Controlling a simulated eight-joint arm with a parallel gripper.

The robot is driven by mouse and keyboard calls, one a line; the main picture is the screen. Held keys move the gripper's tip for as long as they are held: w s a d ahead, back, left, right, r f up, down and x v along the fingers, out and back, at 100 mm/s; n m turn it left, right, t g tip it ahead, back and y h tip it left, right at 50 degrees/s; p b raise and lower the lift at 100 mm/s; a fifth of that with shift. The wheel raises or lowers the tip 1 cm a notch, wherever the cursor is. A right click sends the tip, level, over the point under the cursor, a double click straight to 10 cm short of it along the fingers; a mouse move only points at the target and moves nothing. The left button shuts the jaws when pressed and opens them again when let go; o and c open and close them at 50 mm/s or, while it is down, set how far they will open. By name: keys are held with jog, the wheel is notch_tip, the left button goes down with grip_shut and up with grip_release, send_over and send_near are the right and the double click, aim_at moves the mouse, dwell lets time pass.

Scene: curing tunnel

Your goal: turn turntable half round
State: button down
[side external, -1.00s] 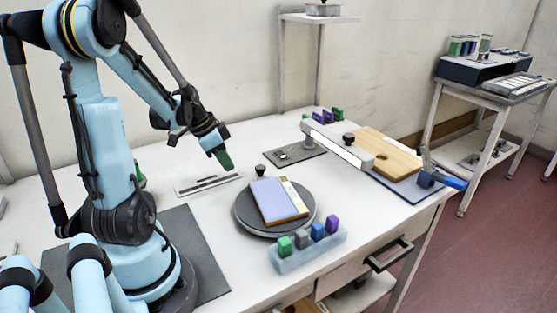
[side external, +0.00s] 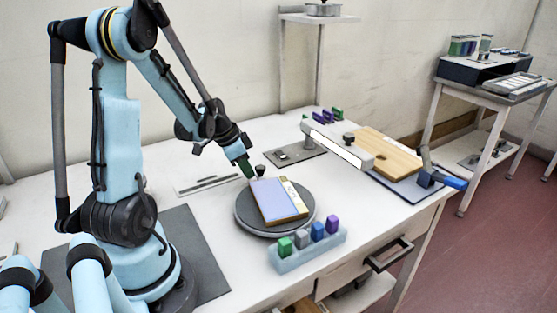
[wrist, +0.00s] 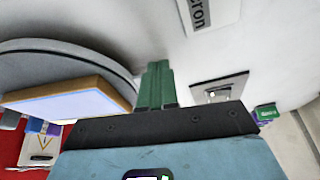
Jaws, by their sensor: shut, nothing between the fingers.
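The turntable (side external: 243,222) is a dark grey round disc on the white bench. A flat block (side external: 276,200) with a lilac top, wooden edges and a pale strip lies on it. A black knob (side external: 261,171) stands at the turntable's back edge. My gripper (side external: 250,174), with green fingers, is shut and empty, pointing down just left of the knob. I cannot tell if it touches the knob. In the wrist view the fingers (wrist: 156,86) are together beside the turntable's rim (wrist: 75,46), with the block (wrist: 70,102) at left. I cannot make out the knob there.
A pale rack (side external: 308,252) with several coloured pieces stands in front of the turntable. A grey arm-like bar (side external: 337,146) and a wooden board (side external: 388,153) are to the right. A flat plate with a slot (side external: 208,184) lies behind left.

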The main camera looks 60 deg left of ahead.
jog(key=shift+w, duration=0.15)
